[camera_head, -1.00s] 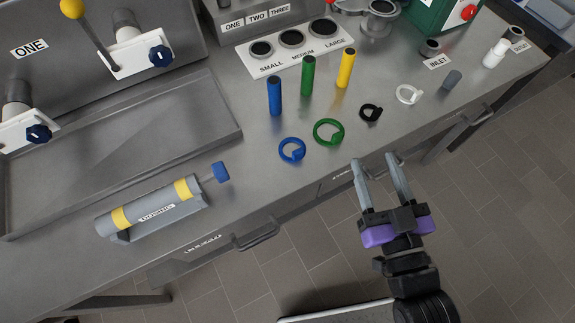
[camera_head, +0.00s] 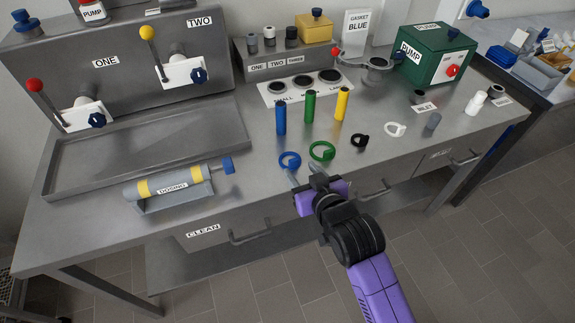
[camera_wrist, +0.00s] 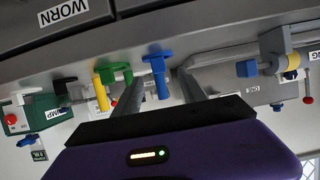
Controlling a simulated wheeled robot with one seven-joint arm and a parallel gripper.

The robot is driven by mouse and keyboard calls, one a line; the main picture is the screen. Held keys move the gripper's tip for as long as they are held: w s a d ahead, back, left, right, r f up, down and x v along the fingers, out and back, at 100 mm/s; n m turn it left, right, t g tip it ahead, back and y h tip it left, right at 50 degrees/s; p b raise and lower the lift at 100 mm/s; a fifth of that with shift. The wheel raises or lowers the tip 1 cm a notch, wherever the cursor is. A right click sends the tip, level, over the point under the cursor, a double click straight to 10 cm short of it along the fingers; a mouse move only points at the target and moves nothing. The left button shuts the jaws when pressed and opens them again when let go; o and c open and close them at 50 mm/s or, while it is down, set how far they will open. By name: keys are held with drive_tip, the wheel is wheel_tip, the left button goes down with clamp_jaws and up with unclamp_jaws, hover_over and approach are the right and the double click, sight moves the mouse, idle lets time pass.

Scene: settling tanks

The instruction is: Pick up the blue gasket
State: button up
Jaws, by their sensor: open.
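The blue gasket (camera_head: 290,161), a ring with a small tab, lies flat on the steel bench near its front edge. In the wrist view the blue gasket (camera_wrist: 156,58) shows nearly edge-on, between and beyond my fingers. My gripper (camera_head: 303,174) is open and empty, at the bench's front edge just in front of the gasket. In the wrist view my gripper's fingers (camera_wrist: 160,82) stand apart. I see no contact with the gasket.
A green gasket (camera_head: 322,151) lies close on the right, with a black one (camera_head: 360,140) and a white one (camera_head: 396,129) farther right. Blue (camera_head: 281,118), green (camera_head: 311,106) and yellow (camera_head: 342,104) rods stand behind. The dosing cylinder (camera_head: 176,187) is at left.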

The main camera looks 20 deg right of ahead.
sight(294, 161)
drive_tip(key=shift+p+x, duration=0.4)
drive_tip(key=shift+x, duration=3)
drive_tip(key=shift+r, duration=0.2)
clamp_jaws()
